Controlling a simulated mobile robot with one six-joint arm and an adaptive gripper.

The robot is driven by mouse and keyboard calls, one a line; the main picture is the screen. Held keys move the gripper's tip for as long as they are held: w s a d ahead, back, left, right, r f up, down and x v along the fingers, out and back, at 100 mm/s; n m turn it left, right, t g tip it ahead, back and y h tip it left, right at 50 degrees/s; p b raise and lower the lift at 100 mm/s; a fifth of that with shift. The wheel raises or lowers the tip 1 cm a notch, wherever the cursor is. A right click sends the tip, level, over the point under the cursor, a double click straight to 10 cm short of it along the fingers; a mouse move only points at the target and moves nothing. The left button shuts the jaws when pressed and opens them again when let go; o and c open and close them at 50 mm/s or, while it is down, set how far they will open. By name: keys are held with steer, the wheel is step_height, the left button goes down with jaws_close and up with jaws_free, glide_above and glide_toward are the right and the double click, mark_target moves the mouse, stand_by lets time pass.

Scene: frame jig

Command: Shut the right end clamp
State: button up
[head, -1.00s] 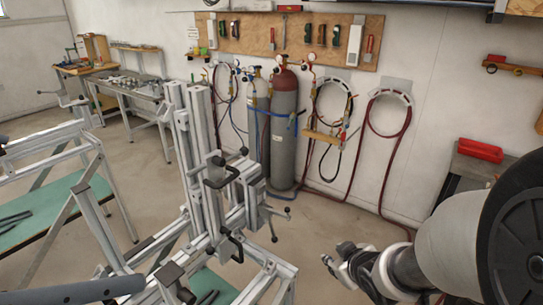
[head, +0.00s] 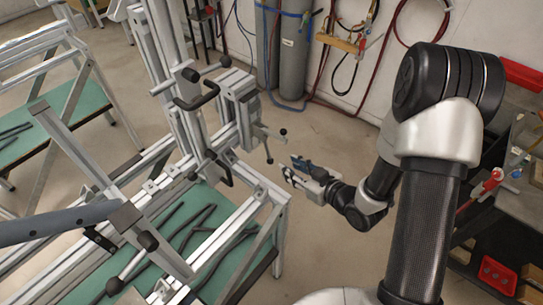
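The frame jig is a silver aluminium frame with an upright post (head: 165,75). On the right side of the post sits a clamp block (head: 242,105), with a thin lever (head: 268,150) ending in dark ball knobs. This looks like the right end clamp; I cannot tell whether it is shut. A black U-shaped handle (head: 198,92) is on the post, and another black handle (head: 222,170) is lower down. My gripper (head: 288,167) is just right of and below the lever, apart from it. Its two fingers look spread and empty, pointing left toward the jig.
Green shelves (head: 185,235) with dark bars lie under the jig's rails. Grey gas cylinders (head: 290,50) and hoses stand at the wall behind. A cart with a red bin (head: 497,275) is at the right. The floor (head: 310,240) below my gripper is clear.

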mark_target(269, 155)
steer(key=b+x, duration=0.2)
steer(key=x, duration=0.9)
steer(key=shift+w+a+f, duration=0.1)
steer(key=shift+w+f, duration=0.05)
steer(key=shift+w, duration=0.05)
steer(key=shift+c, duration=0.3)
